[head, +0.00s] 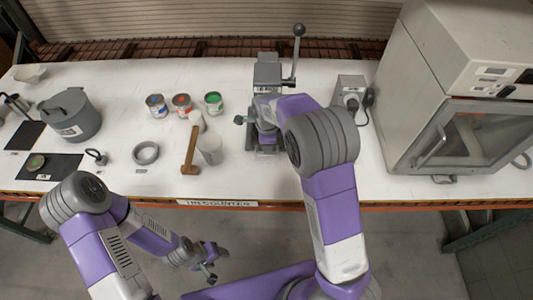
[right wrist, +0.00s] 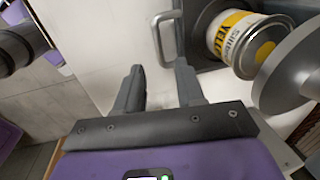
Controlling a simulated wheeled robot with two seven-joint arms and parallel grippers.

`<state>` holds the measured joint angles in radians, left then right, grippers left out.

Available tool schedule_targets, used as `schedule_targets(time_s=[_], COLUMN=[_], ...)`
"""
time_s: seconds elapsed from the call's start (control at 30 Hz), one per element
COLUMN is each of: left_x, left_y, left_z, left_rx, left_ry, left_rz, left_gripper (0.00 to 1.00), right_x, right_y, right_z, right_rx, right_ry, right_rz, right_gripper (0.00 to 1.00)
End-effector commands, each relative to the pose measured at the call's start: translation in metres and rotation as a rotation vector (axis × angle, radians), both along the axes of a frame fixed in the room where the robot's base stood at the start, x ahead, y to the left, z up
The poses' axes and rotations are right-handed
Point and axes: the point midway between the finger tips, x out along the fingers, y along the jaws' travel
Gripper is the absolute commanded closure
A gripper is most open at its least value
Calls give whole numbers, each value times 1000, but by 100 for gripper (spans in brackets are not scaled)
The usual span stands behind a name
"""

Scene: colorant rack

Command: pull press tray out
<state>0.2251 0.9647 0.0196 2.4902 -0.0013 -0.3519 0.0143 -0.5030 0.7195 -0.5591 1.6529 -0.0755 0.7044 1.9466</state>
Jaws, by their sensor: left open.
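The press (head: 267,75) stands at the back middle of the counter, with its lever raised; my right arm covers much of its lower part. In the right wrist view, the tray's light grey U-shaped handle (right wrist: 162,38) sticks out from a dark tray (right wrist: 204,53) with a yellow-labelled can (right wrist: 240,40) on it. My right gripper (right wrist: 158,66) is open, its fingertips near the handle's outer end. I cannot tell whether they touch it. My left gripper (head: 209,263) is open and empty, in front of the counter and below its edge.
A grey socket box (head: 349,94) and a large oven (head: 430,110) are to the right. A grey pot (head: 70,115) is at the left.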

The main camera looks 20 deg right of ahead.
Motion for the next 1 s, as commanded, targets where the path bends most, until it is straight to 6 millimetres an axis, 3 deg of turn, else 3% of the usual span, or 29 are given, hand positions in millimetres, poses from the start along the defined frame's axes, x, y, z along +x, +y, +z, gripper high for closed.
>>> schedule_targets(time_s=[0.5,0.87,1.0], left_x=[0,0,0], left_y=[0,0,0], left_z=[-2,-2,-2], left_rx=[0,0,0], left_ry=[0,0,0], left_rz=[-1,0,0], left_gripper=[42,42,42], right_x=[11,13,13], right_y=[-3,-3,-3], right_z=[-67,-73,-73], right_rx=[-1,1,1], right_ry=[1,-1,-1], right_rz=[0,1,1], right_gripper=[62,62,82])
